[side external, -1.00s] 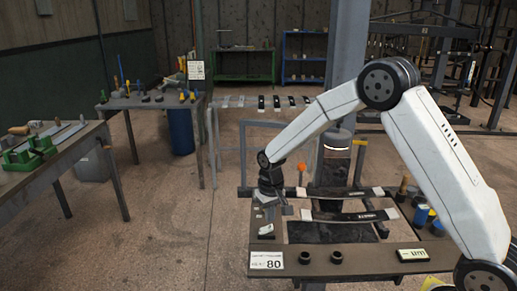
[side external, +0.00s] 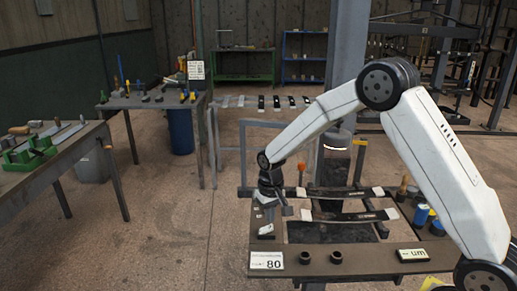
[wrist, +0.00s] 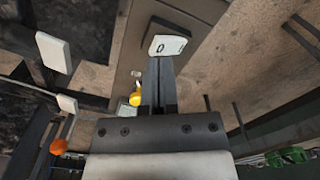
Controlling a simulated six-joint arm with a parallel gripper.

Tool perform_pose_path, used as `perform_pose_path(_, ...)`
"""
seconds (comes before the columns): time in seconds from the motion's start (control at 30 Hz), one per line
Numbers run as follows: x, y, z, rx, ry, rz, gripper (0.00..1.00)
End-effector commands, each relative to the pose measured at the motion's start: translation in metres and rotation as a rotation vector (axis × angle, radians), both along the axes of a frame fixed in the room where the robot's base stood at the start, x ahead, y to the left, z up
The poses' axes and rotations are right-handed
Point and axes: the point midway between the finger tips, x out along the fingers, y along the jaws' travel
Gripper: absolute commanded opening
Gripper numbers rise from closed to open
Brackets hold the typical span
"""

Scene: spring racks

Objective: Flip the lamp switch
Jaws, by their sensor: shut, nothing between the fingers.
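A pale switch plate with a dark "0"-like mark (wrist: 168,45) sits on a dark strip of the bench in the wrist view. In the side external view a small white piece, apparently the same switch (side external: 266,229), is on the bench's left end. My gripper (wrist: 160,62) is shut and empty, its fingertips pointing at the near edge of the switch. In the side external view my gripper (side external: 269,213) is just above the switch. I cannot tell whether they touch. A small yellow bulb-like thing (wrist: 136,99), possibly the lamp, is beside the fingers.
The bench (side external: 345,262) carries dark spring leaves (side external: 345,216), two black cups (side external: 336,257), a card marked 80 (side external: 266,261) and an orange-knobbed lever (side external: 301,167). Blue containers (side external: 421,216) stand at the right. Open floor lies left of the bench.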

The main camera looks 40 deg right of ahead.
Motion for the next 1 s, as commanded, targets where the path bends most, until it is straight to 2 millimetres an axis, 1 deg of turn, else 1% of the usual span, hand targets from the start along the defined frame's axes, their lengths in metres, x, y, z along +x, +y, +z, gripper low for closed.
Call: perform_pose_path(1.0,0.000,0.000,-0.011,0.000,0.000,0.000,0.00)
